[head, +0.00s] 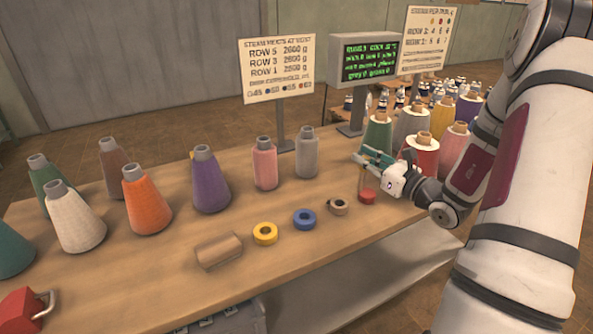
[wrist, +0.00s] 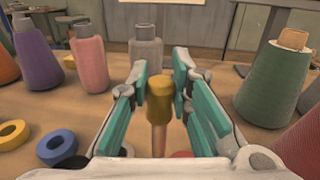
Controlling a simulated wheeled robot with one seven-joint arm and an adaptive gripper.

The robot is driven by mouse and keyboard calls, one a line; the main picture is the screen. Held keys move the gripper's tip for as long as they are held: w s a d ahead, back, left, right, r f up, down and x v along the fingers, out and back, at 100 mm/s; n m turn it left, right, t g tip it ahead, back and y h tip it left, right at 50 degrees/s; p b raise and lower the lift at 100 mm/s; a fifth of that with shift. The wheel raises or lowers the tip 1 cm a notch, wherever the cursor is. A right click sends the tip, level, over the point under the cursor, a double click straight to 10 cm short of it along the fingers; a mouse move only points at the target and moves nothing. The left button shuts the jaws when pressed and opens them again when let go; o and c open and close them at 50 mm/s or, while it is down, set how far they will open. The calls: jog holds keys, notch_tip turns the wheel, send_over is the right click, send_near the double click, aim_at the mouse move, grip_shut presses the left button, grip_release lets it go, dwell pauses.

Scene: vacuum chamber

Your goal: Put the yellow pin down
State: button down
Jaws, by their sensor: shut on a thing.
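The yellow pin has a yellow head (wrist: 187,88) and a pale wooden shaft (wrist: 159,132). In the wrist view its head is between the teal pads of my gripper (wrist: 162,84), which is shut on it. The pin hangs roughly upright with the shaft pointing down. In the head view my gripper (head: 372,157) is over the right part of the wooden table (head: 310,225), and the shaft shows faintly below it. A small red piece (head: 367,196) lies on the table just by the shaft's lower end. I cannot tell whether the pin touches the table.
A grey cone (head: 307,153) and a pink cone (head: 265,164) stand left of my gripper; a green cone (head: 378,134) and a red cone (head: 424,155) stand close behind and right.

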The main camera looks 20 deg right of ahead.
jog(key=w+d+f, duration=0.1)
jog(key=w+f, duration=0.1)
jog(key=w, duration=0.6)
jog(key=w+d+f+b, duration=0.1)
jog(key=w+d+f, duration=0.1)
jog(key=w, duration=0.6)
jog(key=shift+f, duration=0.45)
jog(key=shift+d+f, duration=0.1)
jog(key=shift+f, duration=0.05)
jog(key=c, duration=1.5)
grip_release()
jog(key=shift+o, duration=0.2)
